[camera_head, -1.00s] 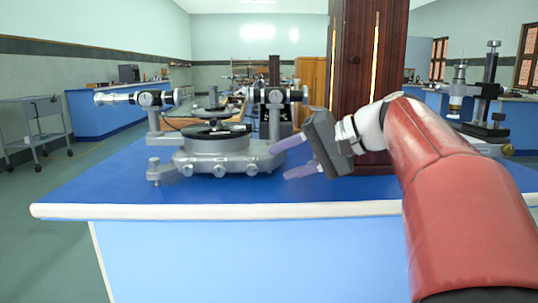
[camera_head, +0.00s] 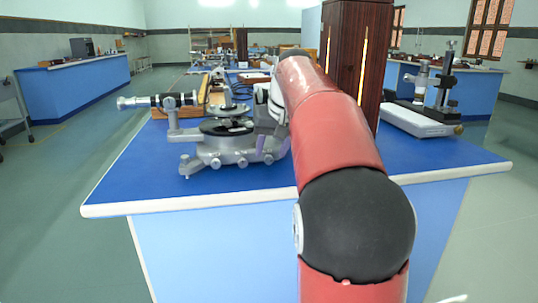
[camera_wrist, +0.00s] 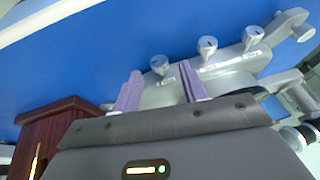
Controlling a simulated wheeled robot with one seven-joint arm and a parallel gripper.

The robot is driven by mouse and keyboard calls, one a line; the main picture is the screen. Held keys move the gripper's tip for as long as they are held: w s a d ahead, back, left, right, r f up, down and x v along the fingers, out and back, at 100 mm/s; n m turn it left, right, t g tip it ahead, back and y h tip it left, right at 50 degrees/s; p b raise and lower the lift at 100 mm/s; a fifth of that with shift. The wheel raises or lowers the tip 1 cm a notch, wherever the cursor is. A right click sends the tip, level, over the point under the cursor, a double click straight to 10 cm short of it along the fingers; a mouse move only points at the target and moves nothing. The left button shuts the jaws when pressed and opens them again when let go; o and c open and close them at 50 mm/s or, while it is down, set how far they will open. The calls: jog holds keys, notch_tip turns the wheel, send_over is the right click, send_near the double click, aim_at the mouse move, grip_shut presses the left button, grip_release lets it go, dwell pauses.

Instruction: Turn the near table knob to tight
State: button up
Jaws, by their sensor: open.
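The grey spectrometer (camera_head: 222,148) stands on the blue bench. Several small knobs line its near side, including a left one (camera_head: 215,163) and a middle one (camera_head: 242,162). In the wrist view three knobs with small, unreadable labels show: one knob (camera_wrist: 160,64), a second (camera_wrist: 207,46) and a third (camera_wrist: 254,36). I cannot tell which is the near table knob. My gripper (camera_wrist: 161,80) is open, with purple fingers apart. The first knob lies just beyond and between the fingertips in that picture; contact is not clear. In the head view my arm largely hides the gripper (camera_head: 270,148).
The blue bench top (camera_head: 130,180) has free room in front of the spectrometer. A dark wooden cabinet (camera_head: 357,50) stands behind my arm. A microscope-like instrument (camera_head: 422,118) on a white base stands at the right. Other benches are farther back.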

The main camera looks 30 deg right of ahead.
jog(key=shift+x, duration=1)
jog(key=shift+c, duration=0.4)
grip_shut()
jog(key=shift+d+y+p, duration=0.1)
jog(key=shift+y+p, duration=0.25)
jog(key=shift+y, duration=0.35)
jog(key=shift+o, duration=0.4)
grip_release()
